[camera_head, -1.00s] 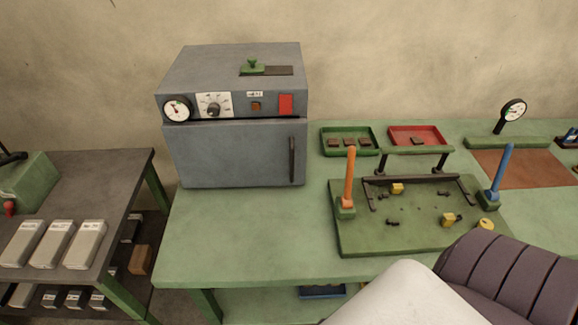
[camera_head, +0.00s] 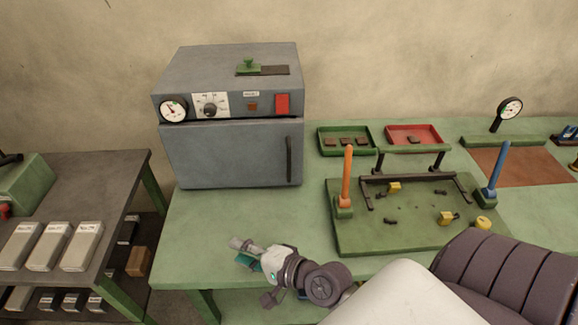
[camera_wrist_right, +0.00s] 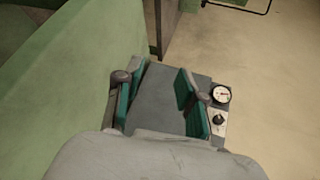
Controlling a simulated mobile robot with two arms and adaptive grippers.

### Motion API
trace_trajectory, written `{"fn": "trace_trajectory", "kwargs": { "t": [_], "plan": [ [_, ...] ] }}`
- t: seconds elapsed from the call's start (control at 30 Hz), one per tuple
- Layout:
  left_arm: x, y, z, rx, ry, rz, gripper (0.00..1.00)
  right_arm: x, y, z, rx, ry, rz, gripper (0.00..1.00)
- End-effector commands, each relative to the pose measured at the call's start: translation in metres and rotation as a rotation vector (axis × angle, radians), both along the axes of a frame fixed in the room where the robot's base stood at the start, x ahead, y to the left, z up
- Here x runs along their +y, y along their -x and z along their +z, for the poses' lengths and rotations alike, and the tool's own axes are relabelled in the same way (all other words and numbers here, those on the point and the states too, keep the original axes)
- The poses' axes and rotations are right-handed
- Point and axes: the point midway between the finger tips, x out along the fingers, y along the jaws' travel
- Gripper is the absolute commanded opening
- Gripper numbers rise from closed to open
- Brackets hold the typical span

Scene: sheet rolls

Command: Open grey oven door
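The grey oven (camera_head: 235,75) stands at the back left of the green table, and its grey door (camera_head: 225,155) is shut. A dark vertical handle (camera_head: 289,158) is on the door's right side. My right gripper (camera_head: 246,254) is at the table's front edge, in front of and below the oven, apart from the handle. In the right wrist view the gripper (camera_wrist_right: 157,98) is open, its teal finger pads spread with nothing held. The grey oven (camera_wrist_right: 165,105) shows beyond and between the fingers, turned sideways. The handle is not clear there. My left gripper is not in view.
A green board (camera_head: 400,235) with an orange post (camera_head: 347,177) and a blue post (camera_head: 498,170) lies right of the oven. Green (camera_head: 347,150) and red (camera_head: 414,146) trays sit behind it. The table before the oven is clear. A dark shelf table (camera_head: 105,190) stands left.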

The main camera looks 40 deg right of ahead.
Motion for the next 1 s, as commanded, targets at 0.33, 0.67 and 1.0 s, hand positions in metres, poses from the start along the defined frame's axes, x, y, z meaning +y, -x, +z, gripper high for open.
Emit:
{"fn": "trace_trajectory", "kwargs": {
  "t": [0.33, 0.67, 1.0],
  "plan": [
    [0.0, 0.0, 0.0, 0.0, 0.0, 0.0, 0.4, -0.156, -0.039, 0.011, -0.169, -1.243, -0.738, 0.39],
    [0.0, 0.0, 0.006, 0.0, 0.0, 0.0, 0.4, -0.199, -0.043, 0.0, -0.241, -1.485, -0.882, 0.39],
    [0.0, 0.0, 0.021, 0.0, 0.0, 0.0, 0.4, -0.225, -0.108, 0.001, -0.242, -1.48, -0.879, 0.39]
  ]
}}
